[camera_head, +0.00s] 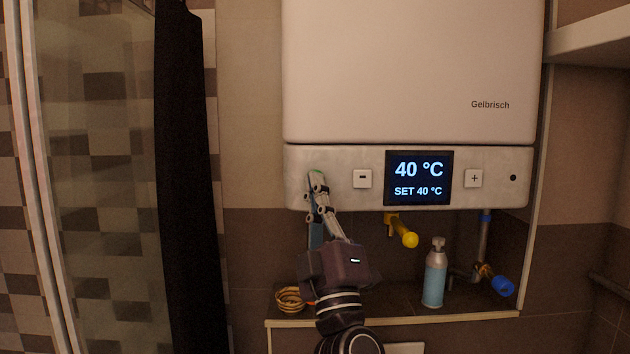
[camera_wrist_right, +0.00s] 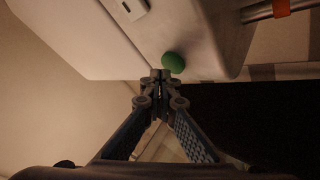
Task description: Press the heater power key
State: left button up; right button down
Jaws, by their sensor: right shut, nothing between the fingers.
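The white water heater (camera_head: 410,80) hangs on the wall, with a control strip along its lower part. Its display (camera_head: 418,178) is lit and reads 40 °C, SET 40 °C. A round green key (camera_wrist_right: 173,62) shows on the strip in the right wrist view; in the head view my right gripper mostly covers it. My right gripper (camera_head: 318,184) is shut and empty, its tips at the strip's left end. In the wrist view its tips (camera_wrist_right: 160,76) are right beside the green key; I cannot tell whether they touch it. My left gripper is out of view.
A minus key (camera_head: 362,179) and a plus key (camera_head: 473,178) flank the display. Below are a yellow valve (camera_head: 409,240), a blue valve (camera_head: 502,286), a bottle (camera_head: 434,280) and a small basket (camera_head: 290,300) on a ledge. A dark curtain (camera_head: 185,180) hangs at left.

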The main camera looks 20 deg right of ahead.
jog(key=shift+w, duration=0.1)
dwell(0.5)
jog(key=shift+w+d+b, duration=0.1)
jog(key=shift+w+b, duration=0.25)
jog(key=shift+w, duration=0.1)
dwell(0.4)
jog(key=shift+s, duration=0.55)
jog(key=s+a, duration=0.2)
jog(key=s, duration=0.3)
jog(key=shift+s+p, duration=0.35)
jog(key=shift+s, duration=0.05)
jog(key=shift+d+f+h, duration=0.1)
jog(key=shift+h, duration=0.2)
